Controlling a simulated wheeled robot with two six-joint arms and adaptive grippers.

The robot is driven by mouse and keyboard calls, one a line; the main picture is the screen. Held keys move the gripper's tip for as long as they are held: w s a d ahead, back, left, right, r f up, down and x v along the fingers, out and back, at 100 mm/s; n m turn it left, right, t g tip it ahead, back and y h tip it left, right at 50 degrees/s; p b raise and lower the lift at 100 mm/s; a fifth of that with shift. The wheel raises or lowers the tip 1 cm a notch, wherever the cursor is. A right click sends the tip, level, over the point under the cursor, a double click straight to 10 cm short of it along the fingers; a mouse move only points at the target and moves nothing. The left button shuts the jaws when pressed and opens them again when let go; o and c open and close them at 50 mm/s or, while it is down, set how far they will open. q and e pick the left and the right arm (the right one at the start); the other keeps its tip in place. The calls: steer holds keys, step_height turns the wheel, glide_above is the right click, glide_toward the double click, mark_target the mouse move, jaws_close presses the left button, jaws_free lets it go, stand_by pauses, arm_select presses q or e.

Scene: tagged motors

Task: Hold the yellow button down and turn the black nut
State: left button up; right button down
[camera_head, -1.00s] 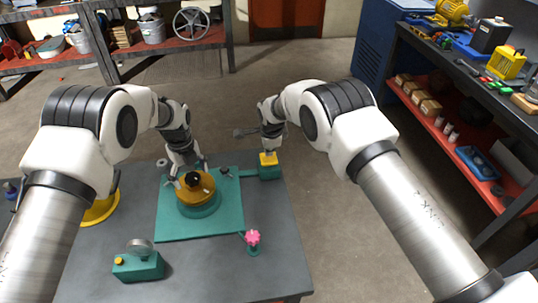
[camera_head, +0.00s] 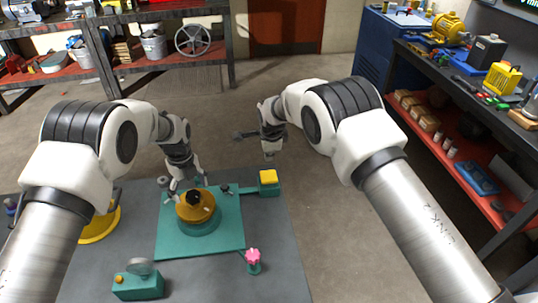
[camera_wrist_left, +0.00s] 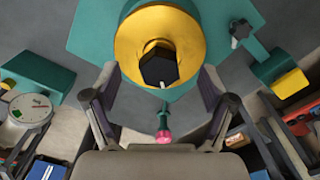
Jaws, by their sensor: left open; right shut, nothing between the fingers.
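The black nut (camera_head: 193,197) sits in the middle of the round yellow part on the teal fixture (camera_head: 225,245). In the left wrist view the nut (camera_wrist_left: 158,68) is a dark hexagon between my fingers. My left gripper (camera_head: 188,184) is open above the nut, its fingers apart from it on either side. The yellow button (camera_head: 268,177) is on a small teal block at the plate's right; it also shows in the left wrist view (camera_wrist_left: 290,83). My right gripper (camera_head: 269,156) is shut and empty, above and apart from the button.
A pink knob (camera_head: 253,256) stands at the plate's front right corner. A teal box with a dial (camera_head: 138,285) is at the front left. A yellow ring-shaped base (camera_head: 100,225) is partly hidden behind my left arm. The table's right front is clear.

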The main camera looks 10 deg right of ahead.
arm_select(q)
step_height(320, 180, up, 6)
steer(key=p, duration=0.4)
steer(key=shift+r, duration=0.2)
steer(key=shift+s, duration=0.1)
steer(key=shift+f, duration=0.1)
